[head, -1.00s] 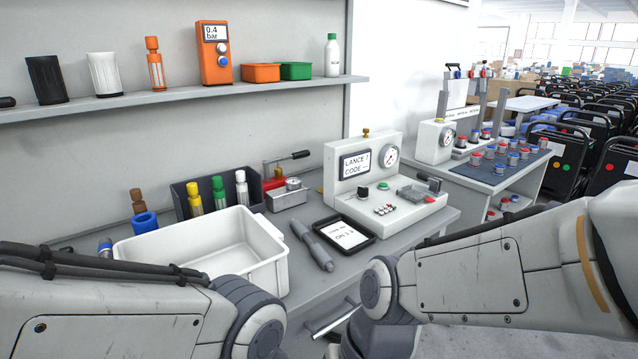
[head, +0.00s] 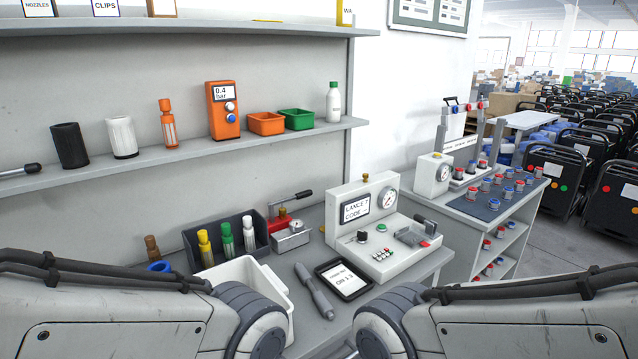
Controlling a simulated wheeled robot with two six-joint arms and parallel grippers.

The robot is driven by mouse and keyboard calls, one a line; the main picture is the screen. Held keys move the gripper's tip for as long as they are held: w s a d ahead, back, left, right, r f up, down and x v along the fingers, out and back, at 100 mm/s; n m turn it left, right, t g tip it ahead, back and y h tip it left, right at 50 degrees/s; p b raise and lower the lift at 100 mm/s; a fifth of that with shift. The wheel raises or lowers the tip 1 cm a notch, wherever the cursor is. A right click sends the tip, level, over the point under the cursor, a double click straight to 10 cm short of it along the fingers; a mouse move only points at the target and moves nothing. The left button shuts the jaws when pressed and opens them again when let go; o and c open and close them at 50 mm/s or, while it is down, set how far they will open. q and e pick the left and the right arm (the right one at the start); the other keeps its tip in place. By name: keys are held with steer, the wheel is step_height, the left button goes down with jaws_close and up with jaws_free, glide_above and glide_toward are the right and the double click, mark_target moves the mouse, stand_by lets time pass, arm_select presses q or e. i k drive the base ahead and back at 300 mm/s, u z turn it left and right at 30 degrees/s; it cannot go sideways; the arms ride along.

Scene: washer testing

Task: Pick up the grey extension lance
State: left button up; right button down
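The grey extension lance (head: 314,291) lies on the grey bench between the white bin (head: 272,289) and the black tablet (head: 343,279).
The test unit (head: 383,234) with a gauge and a "LANCE ? CODE" screen stands right of the tablet. A dark rack (head: 218,236) of coloured nozzles stands behind the bin. A shelf (head: 200,147) runs above. Bare bench around the lance is narrow.

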mark_target(322, 302)
steer(key=z, duration=0.4)
steer(key=k, duration=0.45)
steer(key=z, duration=0.8)
steer(key=i, duration=0.95)
steer(key=u, duration=1.3)
steer(key=i, duration=0.65)
steer(key=u, duration=0.75)
